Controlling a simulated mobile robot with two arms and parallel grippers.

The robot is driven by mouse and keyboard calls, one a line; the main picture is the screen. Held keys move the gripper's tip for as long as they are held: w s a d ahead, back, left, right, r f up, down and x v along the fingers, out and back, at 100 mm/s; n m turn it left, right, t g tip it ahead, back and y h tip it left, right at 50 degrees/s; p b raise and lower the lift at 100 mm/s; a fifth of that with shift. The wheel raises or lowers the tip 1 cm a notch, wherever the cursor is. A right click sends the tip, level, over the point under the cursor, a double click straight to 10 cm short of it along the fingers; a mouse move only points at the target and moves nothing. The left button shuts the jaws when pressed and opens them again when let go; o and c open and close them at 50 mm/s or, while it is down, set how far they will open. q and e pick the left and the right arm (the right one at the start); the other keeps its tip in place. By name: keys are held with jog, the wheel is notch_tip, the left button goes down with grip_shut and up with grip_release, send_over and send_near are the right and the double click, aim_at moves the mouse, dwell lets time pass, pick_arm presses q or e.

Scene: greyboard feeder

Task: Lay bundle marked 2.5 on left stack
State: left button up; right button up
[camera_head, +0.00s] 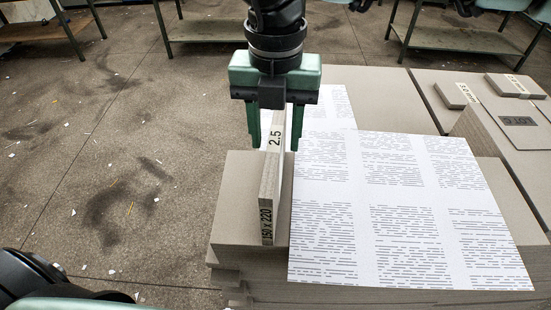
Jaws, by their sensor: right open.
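The bundle marked 2.5 (271,182) is a narrow grey board block with "2.5" on its upper face and "150 x 220" on its front end. It stands on edge, its long side running away from me, over the left grey board stack (237,190), and its lower end appears to rest there. My right gripper (272,142) points down over the bundle's far part, open, with one teal finger on each side. Whether the fingers touch it cannot be told. My left gripper does not show; dark and teal parts of mine are at the lower left.
A large white printed sheet (405,210) lies over the boards right of the bundle. Further right are more grey stacks with small labelled pieces (455,94) and a dark label plate (517,121). Worktables (455,38) stand behind. The scuffed floor at left is open.

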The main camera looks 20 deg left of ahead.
jog(key=shift+s, duration=0.2)
grip_shut()
jog(key=shift+w, duration=0.1)
dwell(1.1)
